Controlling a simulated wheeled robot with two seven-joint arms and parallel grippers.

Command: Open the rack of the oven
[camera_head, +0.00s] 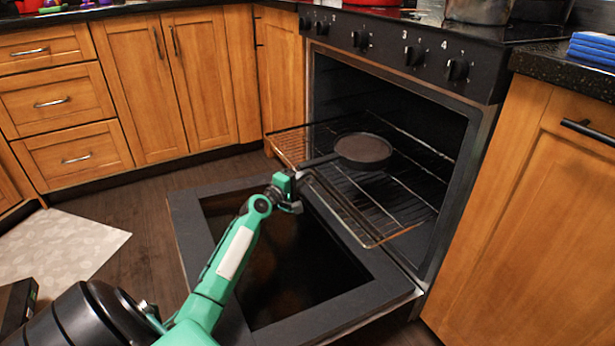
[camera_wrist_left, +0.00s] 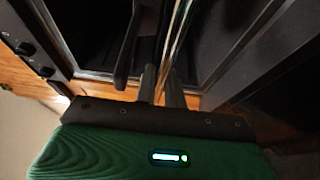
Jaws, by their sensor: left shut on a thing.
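The oven rack (camera_head: 340,210) is a wire shelf that sticks out of the open oven (camera_head: 400,110), above the lowered door. A dark frying pan (camera_head: 362,150) lies on the rack, its handle pointing left toward my gripper. My left gripper (camera_head: 298,180) is at the front edge of the rack and shut on it. In the left wrist view the shiny rack bars (camera_wrist_left: 177,42) run up from between the fingers (camera_wrist_left: 161,88), and the dark pan handle (camera_wrist_left: 128,45) is close beside them. My right gripper is not in view.
The oven door (camera_head: 345,318) is folded down flat, under my left arm. Wooden cabinets (camera_head: 165,85) stand to the left and another (camera_head: 520,210) to the right. A pale mat (camera_head: 60,245) lies on the dark floor. Black knobs (camera_head: 413,55) line the oven's front panel.

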